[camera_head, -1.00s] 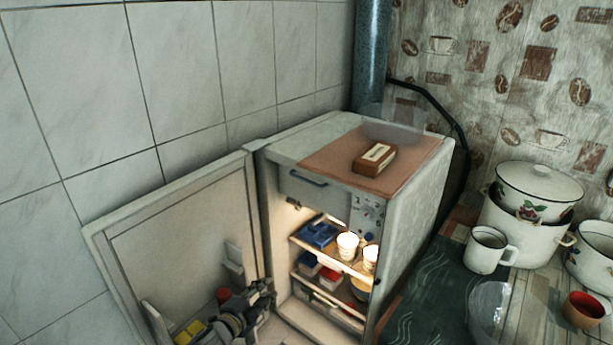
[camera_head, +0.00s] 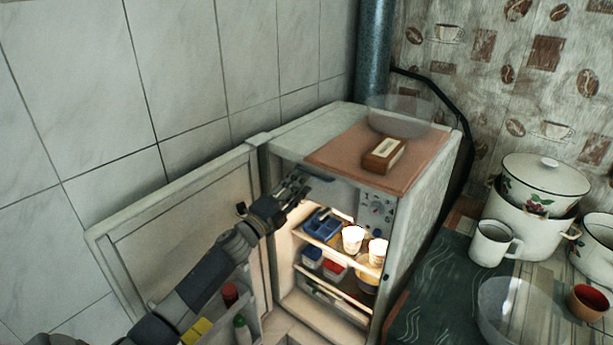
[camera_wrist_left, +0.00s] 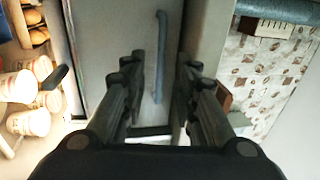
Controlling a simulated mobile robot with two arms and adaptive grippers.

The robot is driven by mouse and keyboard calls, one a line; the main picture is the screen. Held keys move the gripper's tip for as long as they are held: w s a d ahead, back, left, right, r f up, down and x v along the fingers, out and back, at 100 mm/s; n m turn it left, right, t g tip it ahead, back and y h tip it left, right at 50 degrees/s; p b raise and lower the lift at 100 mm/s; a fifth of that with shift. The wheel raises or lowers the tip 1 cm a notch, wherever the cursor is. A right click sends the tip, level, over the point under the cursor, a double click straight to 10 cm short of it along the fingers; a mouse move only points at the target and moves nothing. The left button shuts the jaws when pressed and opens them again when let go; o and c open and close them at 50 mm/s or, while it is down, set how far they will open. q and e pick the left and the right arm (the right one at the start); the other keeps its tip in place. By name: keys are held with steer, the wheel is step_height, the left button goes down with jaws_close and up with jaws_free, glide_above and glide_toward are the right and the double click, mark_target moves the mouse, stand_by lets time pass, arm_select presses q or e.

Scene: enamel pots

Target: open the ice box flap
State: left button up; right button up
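The small fridge stands with its door open. The grey ice box flap (camera_head: 343,193) is at the top of its interior and looks shut. Its blue-grey handle bar (camera_head: 319,178) is partly hidden by my gripper in the head view. My left gripper (camera_head: 294,187) is in front of the flap's left part, at the handle. In the left wrist view its fingers (camera_wrist_left: 160,82) are spread apart, with the handle (camera_wrist_left: 161,55) showing in the gap between them and the flap (camera_wrist_left: 112,40) behind. I see no finger closed on the handle. My right gripper is in neither view.
The open fridge door (camera_head: 185,240) is on the left, behind my left arm. White cups (camera_head: 353,239) and a blue box (camera_head: 322,225) stand on the shelf below the flap. A brown box (camera_head: 384,155) and a clear bowl (camera_head: 399,115) sit on top of the fridge.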

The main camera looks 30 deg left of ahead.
mark_target(315, 184)
arm_select(q)
steer(key=x, duration=0.4)
steer(key=shift+c, duration=0.6)
jaws_close()
